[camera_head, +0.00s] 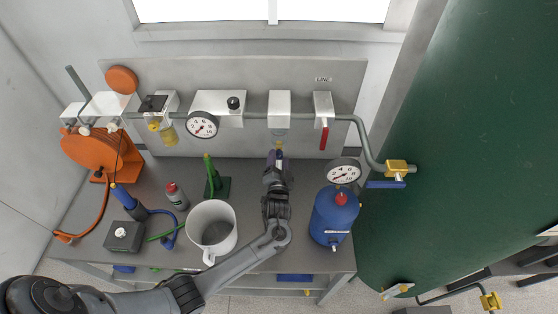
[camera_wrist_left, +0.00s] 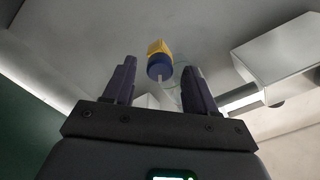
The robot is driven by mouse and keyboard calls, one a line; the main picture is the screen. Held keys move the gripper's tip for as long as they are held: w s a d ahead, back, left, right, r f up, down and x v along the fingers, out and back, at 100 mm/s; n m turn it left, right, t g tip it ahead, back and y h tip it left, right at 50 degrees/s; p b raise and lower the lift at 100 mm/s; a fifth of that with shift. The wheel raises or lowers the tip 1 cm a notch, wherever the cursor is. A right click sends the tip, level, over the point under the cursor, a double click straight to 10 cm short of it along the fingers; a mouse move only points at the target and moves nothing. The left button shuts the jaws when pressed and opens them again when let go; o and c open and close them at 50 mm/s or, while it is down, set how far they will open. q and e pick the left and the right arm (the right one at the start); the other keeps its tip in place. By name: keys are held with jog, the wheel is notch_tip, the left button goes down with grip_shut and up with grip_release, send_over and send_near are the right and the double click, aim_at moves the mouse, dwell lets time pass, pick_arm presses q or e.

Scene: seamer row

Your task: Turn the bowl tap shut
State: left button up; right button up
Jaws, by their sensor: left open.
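My left gripper (camera_head: 277,156) reaches up from the bench front, just below the white block (camera_head: 279,103) on the pipe line. In the left wrist view its two dark fingers (camera_wrist_left: 159,72) are apart, with nothing clamped between them. A small tap with a yellow body and blue end (camera_wrist_left: 159,62) shows between and beyond the fingertips. A clear bowl (camera_wrist_left: 179,98) shows faintly behind it. In the head view the tap is a small yellow spot (camera_head: 279,144) at the fingertips, partly hidden by the gripper. I cannot tell whether the fingers touch it.
A gauge (camera_head: 202,125) and a red-handled valve (camera_head: 323,135) flank the block. A blue tank (camera_head: 334,218) stands right of my arm, a white mug (camera_head: 212,228) left. A green stand (camera_head: 216,186), grey bottle (camera_head: 176,195) and orange reel (camera_head: 96,150) are further left.

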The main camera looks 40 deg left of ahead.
pick_arm(q)
jog(key=shift+a, duration=0.1)
jog(key=c, duration=1.1)
jog(key=shift+o, duration=0.2)
jog(key=shift+w, duration=0.1)
jog(key=n+b, duration=0.1)
jog(key=n, duration=0.3)
jog(key=shift+n, duration=1.1)
jog(key=o, duration=1.1)
jog(key=shift+c, duration=0.2)
